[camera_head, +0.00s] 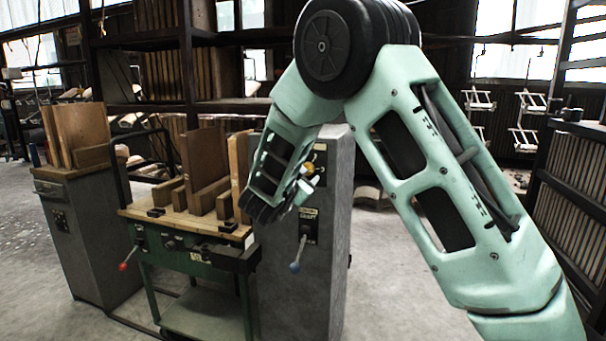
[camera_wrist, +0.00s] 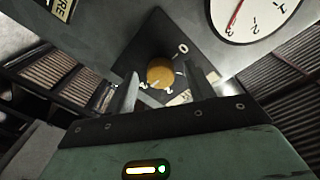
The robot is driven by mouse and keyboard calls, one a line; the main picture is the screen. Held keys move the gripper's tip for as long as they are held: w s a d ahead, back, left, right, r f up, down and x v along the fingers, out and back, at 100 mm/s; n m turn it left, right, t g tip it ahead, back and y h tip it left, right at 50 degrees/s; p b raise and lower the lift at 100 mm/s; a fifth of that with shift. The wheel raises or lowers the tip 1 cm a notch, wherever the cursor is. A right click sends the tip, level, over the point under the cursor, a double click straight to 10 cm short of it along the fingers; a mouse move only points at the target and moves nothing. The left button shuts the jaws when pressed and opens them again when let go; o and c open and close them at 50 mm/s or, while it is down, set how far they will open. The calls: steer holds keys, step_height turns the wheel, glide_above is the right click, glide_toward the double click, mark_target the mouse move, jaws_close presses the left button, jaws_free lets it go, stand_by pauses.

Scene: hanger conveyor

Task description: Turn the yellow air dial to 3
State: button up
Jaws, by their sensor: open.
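The yellow air dial (camera_wrist: 160,73) is a round knob on a dark plate (camera_wrist: 150,48) with pale numbers around it; a 0 shows at its upper right. In the wrist view my gripper (camera_wrist: 161,80) is open, with one finger left of the dial and one right of it. I cannot tell whether either finger touches it. In the head view my gripper (camera_head: 304,186) is at the upper front of a grey cabinet (camera_head: 335,225), and a small yellow spot, likely the dial, shows beside it. The dial's exact setting is too small to read.
A white gauge (camera_wrist: 252,14) with a red needle is at the upper right of the wrist view. A blue-tipped lever (camera_head: 295,267) hangs below on the cabinet. A green workbench (camera_head: 190,255) with wooden boards (camera_head: 205,165) stands to the left. Open floor lies right.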

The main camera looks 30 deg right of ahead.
steer(key=v, duration=1.7)
steer(key=shift+s+p, duration=0.25)
steer(key=shift+p, duration=0.15)
steer(key=shift+a, duration=0.15)
